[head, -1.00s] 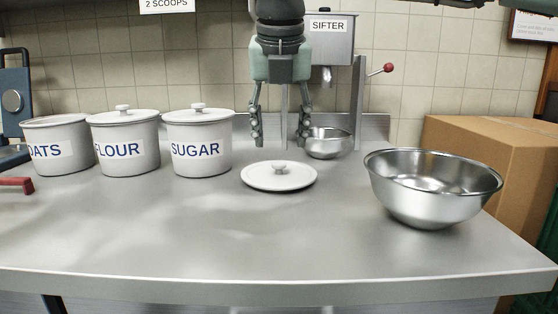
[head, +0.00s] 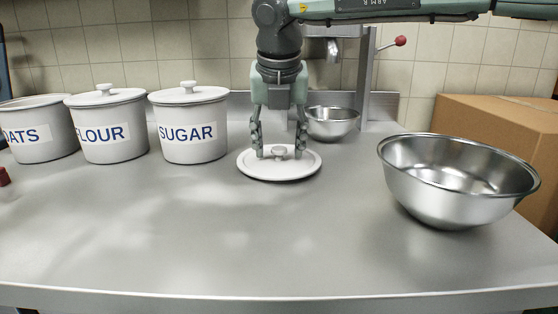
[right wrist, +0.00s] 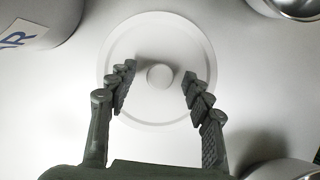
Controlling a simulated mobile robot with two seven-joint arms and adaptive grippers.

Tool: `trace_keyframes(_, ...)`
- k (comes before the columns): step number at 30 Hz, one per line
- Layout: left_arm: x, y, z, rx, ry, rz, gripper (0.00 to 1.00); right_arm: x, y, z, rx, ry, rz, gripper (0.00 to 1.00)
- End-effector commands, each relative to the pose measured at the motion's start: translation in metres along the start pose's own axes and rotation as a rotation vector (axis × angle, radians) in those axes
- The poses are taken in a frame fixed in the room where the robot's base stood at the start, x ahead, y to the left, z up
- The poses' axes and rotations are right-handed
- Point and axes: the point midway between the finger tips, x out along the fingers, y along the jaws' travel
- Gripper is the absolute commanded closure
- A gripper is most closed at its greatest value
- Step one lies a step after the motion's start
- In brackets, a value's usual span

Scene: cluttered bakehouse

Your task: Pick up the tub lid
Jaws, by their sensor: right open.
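The tub lid (head: 279,168) is a round white disc with a knob on top. It lies flat on the steel counter, knob up. My right gripper (head: 279,153) is above it, fingers pointing down, one on each side of the knob. In the right wrist view, my right gripper (right wrist: 155,88) is open with the lid (right wrist: 157,108) beneath it. The knob (right wrist: 160,76) lies between the fingers and a little beyond the fingertips, with gaps on both sides. My left gripper is not in view.
White tubs marked OATS (head: 38,130), FLOUR (head: 110,127) and SUGAR (head: 190,126) stand to the left. A small steel bowl (head: 331,123) stands behind the lid, and a large steel bowl (head: 457,182) is at right. The front counter (head: 220,240) is clear.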

Motion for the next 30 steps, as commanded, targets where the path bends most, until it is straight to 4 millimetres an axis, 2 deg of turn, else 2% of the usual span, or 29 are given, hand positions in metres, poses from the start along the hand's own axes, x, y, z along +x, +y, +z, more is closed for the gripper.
trace_keyframes(5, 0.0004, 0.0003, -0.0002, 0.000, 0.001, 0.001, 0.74, 0.0005, 0.0001, 0.0000, 0.000, 0.000, 0.000, 0.49)
trace_keyframes(6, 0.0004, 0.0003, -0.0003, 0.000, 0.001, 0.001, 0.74, 0.0004, 0.0001, 0.0000, 0.000, 0.000, 0.000, 0.52)
trace_keyframes(18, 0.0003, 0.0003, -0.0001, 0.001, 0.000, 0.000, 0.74, 0.0000, 0.0000, 0.0002, 0.000, -0.001, 0.000, 1.00)
trace_keyframes(30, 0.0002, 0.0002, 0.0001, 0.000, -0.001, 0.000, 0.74, -0.0070, 0.0000, 0.0035, 0.001, -0.002, 0.000, 1.00)
